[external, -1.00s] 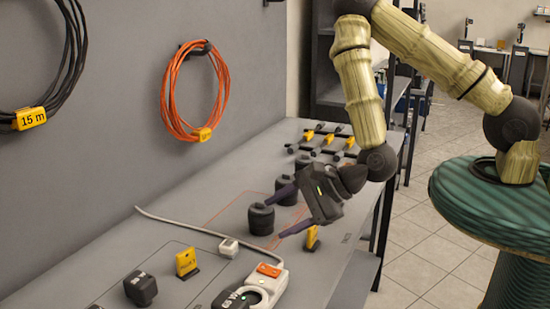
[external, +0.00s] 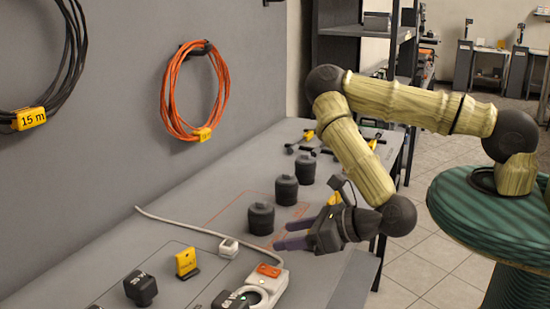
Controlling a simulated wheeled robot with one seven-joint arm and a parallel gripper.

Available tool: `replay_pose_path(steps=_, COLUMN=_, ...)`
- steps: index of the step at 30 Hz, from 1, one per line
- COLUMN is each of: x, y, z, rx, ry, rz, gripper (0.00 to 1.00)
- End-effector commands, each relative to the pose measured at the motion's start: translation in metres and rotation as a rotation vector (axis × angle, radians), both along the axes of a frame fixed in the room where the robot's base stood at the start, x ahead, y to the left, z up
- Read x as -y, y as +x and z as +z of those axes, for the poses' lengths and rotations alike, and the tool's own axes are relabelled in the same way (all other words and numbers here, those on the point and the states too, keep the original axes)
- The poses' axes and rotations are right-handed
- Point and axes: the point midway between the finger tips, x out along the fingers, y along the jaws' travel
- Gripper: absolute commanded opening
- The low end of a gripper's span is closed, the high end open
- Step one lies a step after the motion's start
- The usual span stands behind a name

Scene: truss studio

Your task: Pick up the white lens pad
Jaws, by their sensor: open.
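A small white block (external: 228,247) lies on the grey bench beside the white cable, left of my gripper. It may be the white lens pad, but it is too small to be sure. My gripper (external: 281,235) is low over the bench near its front edge. Its two purple fingers point left, apart and empty. They are just below and right of the nearest black lens-like cylinder (external: 261,218). There is a clear gap between the fingertips and the white block. My gripper hides part of the bench behind it.
A power strip (external: 270,271) with an orange switch lies near the front. Black cylinders (external: 286,190) stand in a row behind my fingers. A yellow tag (external: 187,263) and black block (external: 140,288) stand at the left. An orange cable coil (external: 167,100) hangs on the wall.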

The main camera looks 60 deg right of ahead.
Motion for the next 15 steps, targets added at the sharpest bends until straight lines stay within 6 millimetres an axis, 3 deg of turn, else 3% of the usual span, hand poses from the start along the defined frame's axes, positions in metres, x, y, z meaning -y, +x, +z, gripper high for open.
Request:
replay_pose_path(steps=11, x=0.000, y=0.020, z=-0.008, rx=-0.001, ry=0.005, rz=-0.009, gripper=0.56)
replay_pose_path(steps=15, x=0.000, y=0.036, z=-0.016, rx=-0.001, ry=0.004, rz=-0.011, gripper=0.56)
